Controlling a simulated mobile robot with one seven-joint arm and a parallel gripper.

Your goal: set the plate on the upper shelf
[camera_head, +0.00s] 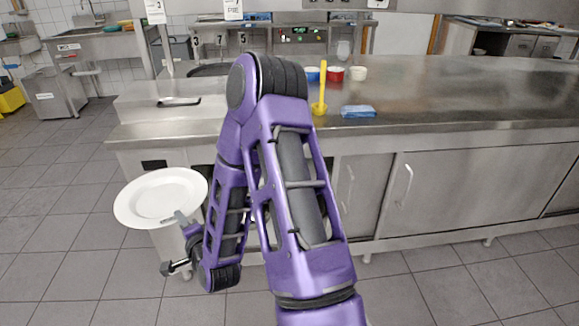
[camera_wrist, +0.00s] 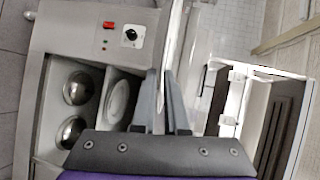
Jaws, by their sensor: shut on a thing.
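A white round plate (camera_head: 160,196) is held out at the left in the head view, over the tiled floor and left of my bent purple arm. My gripper (camera_head: 184,222) is shut on the plate's near right rim. In the wrist view the plate (camera_wrist: 173,40) shows nearly edge-on beyond the fingers of my gripper (camera_wrist: 162,90), tilted close to upright relative to that camera. I cannot pick out the upper shelf with certainty in either view.
A steel counter (camera_head: 450,90) holds a yellow utensil (camera_head: 319,95), a blue sponge-like item (camera_head: 358,112) and small cups. A white-framed unit (camera_wrist: 262,75) stands right.

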